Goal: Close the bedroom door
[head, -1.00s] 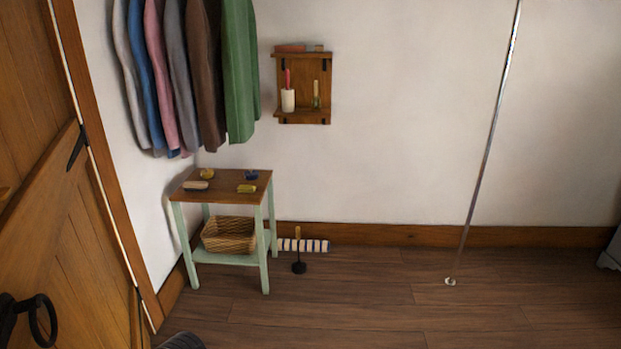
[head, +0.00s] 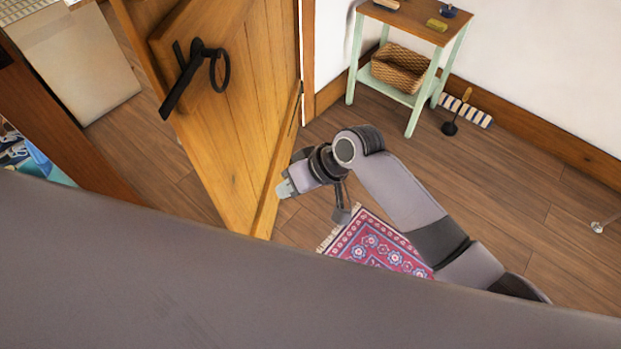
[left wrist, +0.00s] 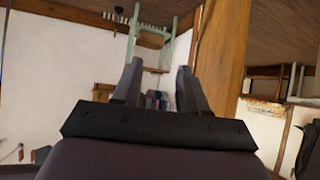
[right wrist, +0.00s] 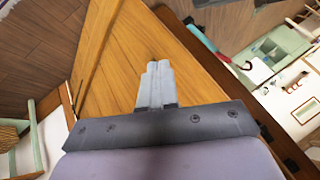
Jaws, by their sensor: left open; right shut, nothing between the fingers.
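The wooden bedroom door (head: 250,100) stands open in the head view, with a gap between it and the brown post (head: 65,130) on its left. A black ring handle and latch (head: 200,75) are on its face. My right gripper (head: 285,188) is shut and empty, close to the lower part of the door. In the right wrist view its shut fingers (right wrist: 154,75) overlap the door's planks (right wrist: 125,50); I cannot tell whether they touch. My left gripper (left wrist: 155,85) is open and empty in its wrist view. The head view does not show it.
A green-legged side table (head: 425,90) with a basket (head: 400,70) stands by the wall right of the door. A pink patterned rug (head: 375,243) lies below my right arm. My own grey arm part covers the bottom of the head view. Floor at right is mostly clear.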

